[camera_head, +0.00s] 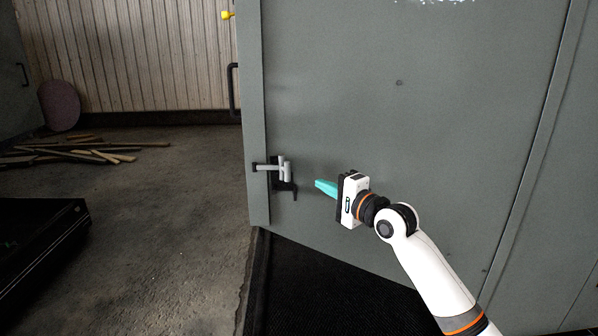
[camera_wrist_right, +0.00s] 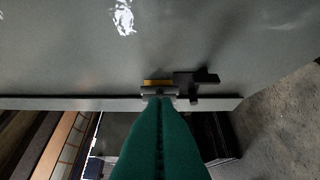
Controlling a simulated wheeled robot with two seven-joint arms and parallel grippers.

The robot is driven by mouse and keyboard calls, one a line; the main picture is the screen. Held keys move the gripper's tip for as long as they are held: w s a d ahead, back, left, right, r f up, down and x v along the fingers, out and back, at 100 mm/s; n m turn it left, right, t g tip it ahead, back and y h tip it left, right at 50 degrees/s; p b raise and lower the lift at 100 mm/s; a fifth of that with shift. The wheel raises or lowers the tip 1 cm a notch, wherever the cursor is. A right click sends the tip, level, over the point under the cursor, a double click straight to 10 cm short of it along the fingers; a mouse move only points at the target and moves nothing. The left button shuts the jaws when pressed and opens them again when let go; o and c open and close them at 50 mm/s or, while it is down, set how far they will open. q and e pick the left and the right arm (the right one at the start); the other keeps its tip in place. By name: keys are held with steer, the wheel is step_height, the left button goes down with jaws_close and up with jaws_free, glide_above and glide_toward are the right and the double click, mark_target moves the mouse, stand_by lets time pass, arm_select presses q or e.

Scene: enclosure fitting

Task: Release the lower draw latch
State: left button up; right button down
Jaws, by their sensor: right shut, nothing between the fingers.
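The lower draw latch (camera_head: 282,172) is a grey and black fitting on the lower left part of the grey enclosure door (camera_head: 400,130). Its grey bar reaches left to the door's edge strip. My right gripper (camera_head: 318,185) has teal fingers, shut and empty, pointing left at the latch, with a visible gap between them in the head view. In the right wrist view the teal fingers (camera_wrist_right: 160,140) fill the lower middle, and the latch (camera_wrist_right: 185,83), with a yellowish part and a black arm, shows beyond their tips. My left gripper is not in view.
A black handle (camera_head: 233,90) and a yellow knob (camera_head: 227,15) sit at the door's left edge, higher up. Loose wood strips (camera_head: 90,152) lie on the floor at left. A dark box (camera_head: 40,240) stands at lower left. The floor between is clear.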

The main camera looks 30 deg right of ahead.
steer(key=shift+w, duration=0.1)
steer(key=p, duration=0.3)
glide_toward(273, 169)
steer(key=w+d, duration=0.3)
steer(key=d, duration=0.1)
steer(key=shift+w+a+r, duration=0.1)
steer(key=shift+w+a, duration=0.25)
steer(key=shift+w, duration=0.3)
